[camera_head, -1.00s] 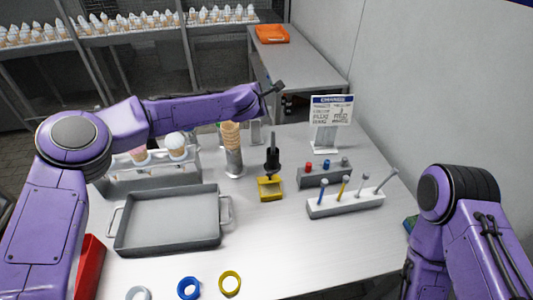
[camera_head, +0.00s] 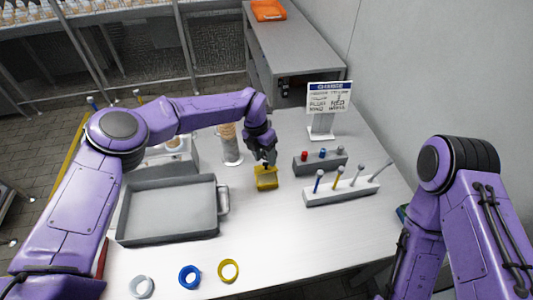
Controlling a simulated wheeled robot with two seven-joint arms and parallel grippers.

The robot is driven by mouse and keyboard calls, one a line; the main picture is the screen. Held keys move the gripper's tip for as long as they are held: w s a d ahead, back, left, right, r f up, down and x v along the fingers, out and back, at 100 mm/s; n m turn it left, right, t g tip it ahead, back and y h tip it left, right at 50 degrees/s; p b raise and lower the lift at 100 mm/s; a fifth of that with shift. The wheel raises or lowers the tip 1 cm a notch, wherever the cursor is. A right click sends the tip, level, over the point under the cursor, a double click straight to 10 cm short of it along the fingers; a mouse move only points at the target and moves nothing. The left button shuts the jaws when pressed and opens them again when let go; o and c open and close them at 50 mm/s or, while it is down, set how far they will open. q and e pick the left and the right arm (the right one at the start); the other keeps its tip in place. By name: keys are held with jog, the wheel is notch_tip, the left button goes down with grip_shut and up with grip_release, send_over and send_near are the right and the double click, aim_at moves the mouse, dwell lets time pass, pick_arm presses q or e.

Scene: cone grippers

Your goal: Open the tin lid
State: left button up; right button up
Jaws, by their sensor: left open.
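A small yellow box-like thing (camera_head: 266,180) stands near the middle of the table; it may be the tin, but I cannot make out a lid. My left gripper (camera_head: 266,161) points down over it, with open jaws. The fingers overlap its top edge in the picture, and I cannot tell whether they touch it. The dark upright piece at the yellow thing is mostly hidden by the gripper. My right arm shows at the right edge; its gripper is out of the picture.
A grey tray (camera_head: 168,237) stands at the left, and a cone holder (camera_head: 231,157) behind the gripper. Two racks with coloured pegs (camera_head: 318,164) (camera_head: 340,193) and a sign (camera_head: 328,100) stand right. White, blue (camera_head: 189,277) and yellow rings lie in front.

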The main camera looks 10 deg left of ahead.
pick_arm(q)
jog(key=shift+s+d+f, duration=0.1)
jog(key=shift+s+f, duration=0.1)
jog(key=shift+f, duration=0.2)
